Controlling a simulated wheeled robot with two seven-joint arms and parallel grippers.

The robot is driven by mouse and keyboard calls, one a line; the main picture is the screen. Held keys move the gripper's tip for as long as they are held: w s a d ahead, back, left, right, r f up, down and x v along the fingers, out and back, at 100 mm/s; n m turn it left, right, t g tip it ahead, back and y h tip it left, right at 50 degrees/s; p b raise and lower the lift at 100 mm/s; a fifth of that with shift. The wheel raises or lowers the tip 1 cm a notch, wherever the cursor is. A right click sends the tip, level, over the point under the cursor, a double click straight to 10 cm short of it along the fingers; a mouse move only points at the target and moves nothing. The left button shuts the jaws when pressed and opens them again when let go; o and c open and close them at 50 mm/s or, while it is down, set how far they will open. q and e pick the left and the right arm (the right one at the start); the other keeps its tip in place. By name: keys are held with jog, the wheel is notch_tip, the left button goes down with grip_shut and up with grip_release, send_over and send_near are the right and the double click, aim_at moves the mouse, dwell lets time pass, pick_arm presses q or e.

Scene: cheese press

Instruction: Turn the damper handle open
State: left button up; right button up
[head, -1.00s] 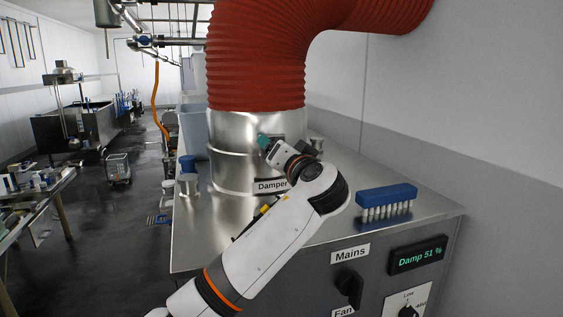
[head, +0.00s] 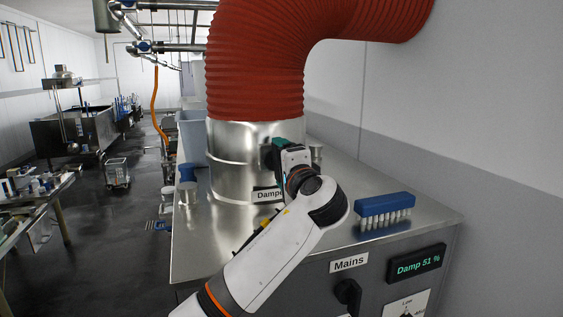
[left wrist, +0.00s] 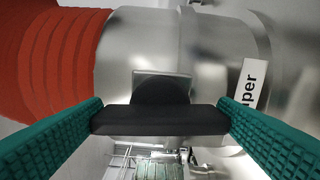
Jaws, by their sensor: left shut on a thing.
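The damper handle (left wrist: 160,120) is a black bar on a dark round hub with a metal plate, on the side of the shiny metal duct collar (head: 228,165). In the left wrist view the bar lies lengthwise along the duct. My left gripper (left wrist: 161,114) has its green fingers at the two ends of the bar and is shut on it. In the head view my left gripper (head: 272,151) is against the front right of the collar and mostly hides the handle. A "Damper" label (head: 266,195) is partly covered by the arm. The display (head: 416,264) reads "Damp 51 %".
A red ribbed hose (head: 255,75) rises from the collar. A black Mains knob (head: 348,294) is on the front panel. Small containers (head: 188,190) stand left of the collar.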

pick_arm(q)
jog(key=shift+f+m, duration=0.2)
jog(key=shift+m, duration=0.4)
jog(key=o, duration=0.9)
jog(key=shift+d, duration=0.15)
jog(key=shift+s+r, duration=0.1)
jog(key=shift+r, duration=0.05)
jog(key=b+v, duration=0.5)
jog(key=v, duration=0.7)
jog(key=shift+b, duration=0.3)
